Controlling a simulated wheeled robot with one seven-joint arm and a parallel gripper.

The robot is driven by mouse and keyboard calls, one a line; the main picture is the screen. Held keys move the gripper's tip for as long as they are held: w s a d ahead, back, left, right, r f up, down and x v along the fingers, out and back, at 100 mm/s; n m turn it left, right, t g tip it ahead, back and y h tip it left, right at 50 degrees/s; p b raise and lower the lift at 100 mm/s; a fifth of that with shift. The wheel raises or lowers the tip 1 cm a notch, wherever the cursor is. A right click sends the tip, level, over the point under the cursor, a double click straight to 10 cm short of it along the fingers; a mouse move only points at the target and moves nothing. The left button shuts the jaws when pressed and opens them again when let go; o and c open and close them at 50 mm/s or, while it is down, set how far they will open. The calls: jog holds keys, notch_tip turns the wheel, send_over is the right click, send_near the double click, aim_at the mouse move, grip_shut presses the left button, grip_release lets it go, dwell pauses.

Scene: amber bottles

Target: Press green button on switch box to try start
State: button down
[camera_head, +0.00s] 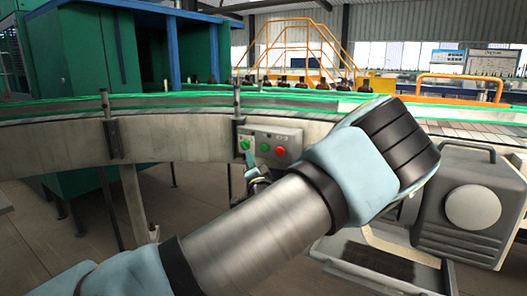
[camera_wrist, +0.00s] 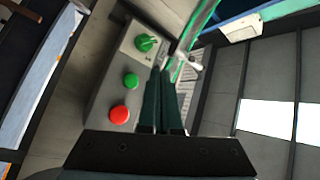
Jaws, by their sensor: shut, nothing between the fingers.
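The grey switch box (camera_head: 291,135) is mounted on the side of the conveyor. It carries a green rotary knob (camera_head: 245,144), a green button (camera_head: 265,147) and a red button (camera_head: 279,151). The wrist view shows the box on the left, with the knob (camera_wrist: 146,43) at top, the green button (camera_wrist: 131,80) in the middle and the red button (camera_wrist: 119,115) below. My gripper (camera_wrist: 162,72) is shut and empty, its fingertips just right of the green button in that view. Whether they touch the box cannot be told. In the head view my gripper (camera_head: 251,160) is partly hidden by my arm.
The curved conveyor (camera_head: 190,140) runs across behind the arm, with green rails and posts. Several dark bottles (camera_head: 300,80) stand on it at the back. A grey machine (camera_head: 470,210) stands at the right. Open floor (camera_head: 50,235) lies at the lower left.

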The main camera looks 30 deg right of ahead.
jog(key=shift+w+d+b, duration=0.25)
jog(key=shift+w+d, duration=0.25)
jog(key=shift+d, duration=0.35)
jog(key=shift+w+d+b, duration=0.2)
jog(key=shift+w+d, duration=0.25)
jog(key=shift+d, duration=0.35)
jog(key=shift+w+d+b, duration=0.25)
jog(key=shift+w+d, duration=0.25)
jog(key=shift+d, duration=0.35)
jog(key=shift+d, duration=0.1)
jog(key=shift+w+d, duration=0.2)
jog(key=shift+d, duration=0.1)
jog(key=shift+w+d+b, duration=0.25)
jog(key=shift+d+b, duration=0.1)
jog(key=shift+b, duration=0.1)
dwell(0.7)
dwell(0.4)
jog(key=shift+s+a, duration=0.45)
jog(key=shift+a, duration=0.3)
jog(key=a, duration=0.1)
jog(key=s+a, duration=0.1)
jog(key=a, duration=0.1)
jog(key=s+a+p, duration=0.1)
jog(key=shift+s+a, duration=0.15)
jog(key=shift+s, duration=0.1)
